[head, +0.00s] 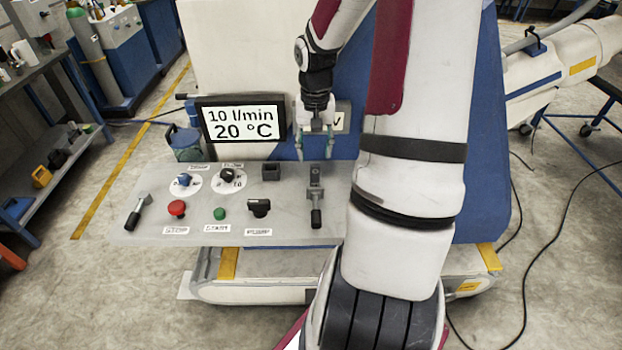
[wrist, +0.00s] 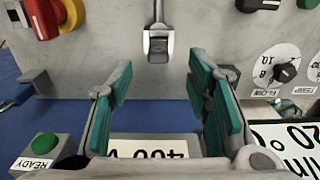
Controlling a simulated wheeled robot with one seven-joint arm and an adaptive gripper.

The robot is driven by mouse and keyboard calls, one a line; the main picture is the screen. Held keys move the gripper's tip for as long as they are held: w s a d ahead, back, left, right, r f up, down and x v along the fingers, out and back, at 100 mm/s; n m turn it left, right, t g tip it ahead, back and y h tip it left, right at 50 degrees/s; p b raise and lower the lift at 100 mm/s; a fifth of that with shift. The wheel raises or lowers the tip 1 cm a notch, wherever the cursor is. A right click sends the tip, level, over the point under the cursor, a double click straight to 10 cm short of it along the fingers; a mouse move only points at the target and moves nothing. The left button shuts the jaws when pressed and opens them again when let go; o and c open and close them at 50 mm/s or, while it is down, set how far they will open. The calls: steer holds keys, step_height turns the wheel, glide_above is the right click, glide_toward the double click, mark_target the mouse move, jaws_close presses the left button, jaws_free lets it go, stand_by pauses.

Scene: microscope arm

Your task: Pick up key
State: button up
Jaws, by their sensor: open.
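My gripper (head: 316,146) hangs over the back edge of the grey control panel in the head view, fingers pointing down. In the wrist view my gripper (wrist: 160,82) is open, with teal pads wide apart and nothing between them. I cannot clearly make out a key in either view. A metal lever fitting with a black handle (head: 315,197) stands on the panel just in front of the gripper. Its shiny metal end (wrist: 158,45) shows beyond the fingertips, centred between them. My arm hides the right part of the panel in the head view.
The panel (head: 145,235) carries a red stop button (head: 176,208), a green button (head: 220,213), a black pump knob (head: 258,208), dials and a left lever (head: 136,212). A display (head: 241,123) stands behind.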

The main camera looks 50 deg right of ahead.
mark_target(315, 182)
steer(key=f, duration=1)
steer(key=shift+d+f, duration=0.1)
steer(key=shift+d, duration=0.1)
jaws_close()
